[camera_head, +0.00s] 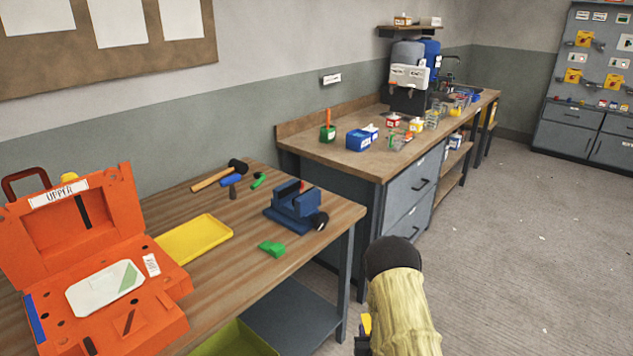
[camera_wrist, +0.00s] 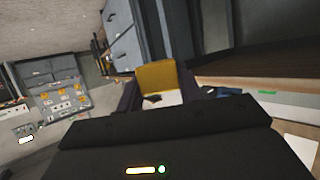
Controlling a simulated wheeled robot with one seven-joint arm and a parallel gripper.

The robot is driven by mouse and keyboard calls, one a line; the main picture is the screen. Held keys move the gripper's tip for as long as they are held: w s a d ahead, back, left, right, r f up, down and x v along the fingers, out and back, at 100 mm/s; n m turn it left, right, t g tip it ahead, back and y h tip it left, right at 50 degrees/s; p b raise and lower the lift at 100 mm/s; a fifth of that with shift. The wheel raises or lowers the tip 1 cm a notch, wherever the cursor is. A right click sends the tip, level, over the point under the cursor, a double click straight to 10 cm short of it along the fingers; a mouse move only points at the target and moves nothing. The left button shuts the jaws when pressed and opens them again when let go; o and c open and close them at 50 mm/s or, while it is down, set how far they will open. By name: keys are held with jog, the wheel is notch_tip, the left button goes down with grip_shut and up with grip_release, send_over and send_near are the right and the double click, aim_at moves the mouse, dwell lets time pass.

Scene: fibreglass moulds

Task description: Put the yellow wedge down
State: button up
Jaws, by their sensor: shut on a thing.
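The yellow wedge (camera_wrist: 158,74) is between the fingers of my gripper (camera_wrist: 160,92) in the wrist view, with its broad yellow face showing. In the head view, a small part of the yellow wedge (camera_head: 367,323) shows beside my gripper (camera_head: 363,340) at the bottom edge, and my own arm hides much of it. My gripper is shut on the wedge and holds it in the air, to the right of the near workbench (camera_head: 330,214). A green wedge-like block (camera_head: 271,248) lies on that bench.
The near bench holds an open orange mould case (camera_head: 75,222), a yellow tray (camera_head: 195,239), a blue vise (camera_head: 295,204) and a hammer (camera_head: 220,175). A longer bench (camera_head: 345,155) behind carries bins and small containers. The floor (camera_head: 520,230) on the right is open.

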jog(key=s+r+p, duration=0.3)
jog(key=r+p, duration=0.4)
jog(key=r, duration=0.3)
jog(key=shift+r+p, duration=0.25)
jog(key=shift+p, duration=0.1)
